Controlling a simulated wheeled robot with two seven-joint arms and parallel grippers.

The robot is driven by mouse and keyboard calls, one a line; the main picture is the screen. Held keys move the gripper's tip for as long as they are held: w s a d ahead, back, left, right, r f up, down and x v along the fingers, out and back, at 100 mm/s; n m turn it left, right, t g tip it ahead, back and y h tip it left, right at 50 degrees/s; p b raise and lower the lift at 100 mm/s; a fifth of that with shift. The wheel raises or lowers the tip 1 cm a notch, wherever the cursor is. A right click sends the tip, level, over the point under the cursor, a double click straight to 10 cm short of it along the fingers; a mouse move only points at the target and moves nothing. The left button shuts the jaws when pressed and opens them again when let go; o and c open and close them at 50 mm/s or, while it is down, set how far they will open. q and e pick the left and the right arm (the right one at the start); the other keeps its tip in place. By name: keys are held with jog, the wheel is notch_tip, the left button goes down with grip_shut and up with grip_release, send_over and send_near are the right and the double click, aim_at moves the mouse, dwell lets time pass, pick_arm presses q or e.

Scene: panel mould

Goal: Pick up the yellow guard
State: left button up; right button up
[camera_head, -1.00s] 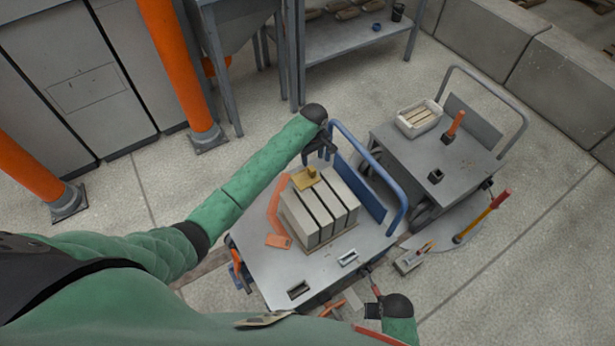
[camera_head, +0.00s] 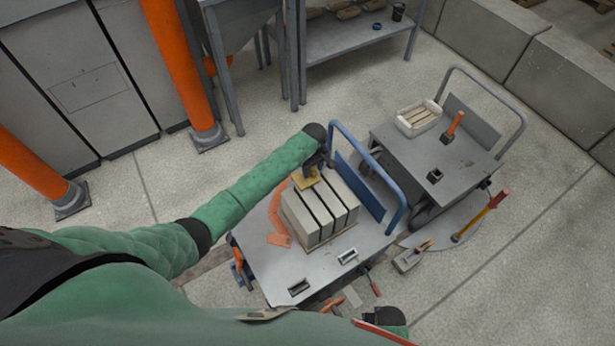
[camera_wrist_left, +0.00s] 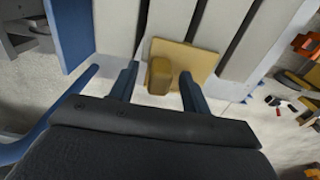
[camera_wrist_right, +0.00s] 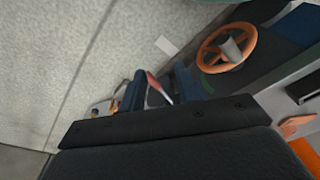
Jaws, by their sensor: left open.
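The yellow guard (camera_head: 306,180), a flat square plate with a raised block, lies on top of the pale grey panels (camera_head: 308,221) on the near cart. It also shows in the left wrist view (camera_wrist_left: 187,60). My left gripper (camera_head: 315,168) is open just above it. In the left wrist view, the raised block stands between the two open fingers (camera_wrist_left: 157,88), with gaps on both sides. My right gripper (camera_wrist_right: 160,88) has its fingers apart, low at the right side of the near cart; a red and pale object shows between them, seemingly beyond.
The near cart (camera_head: 285,262) has a blue rail (camera_head: 377,158) behind the panels and an orange piece (camera_head: 278,228) beside them. A second cart (camera_head: 470,165) stands to the right with a white crate (camera_head: 418,118). Floor at far left is clear.

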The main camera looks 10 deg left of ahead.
pick_arm(q)
grip_shut()
jog(key=shift+r, duration=0.15)
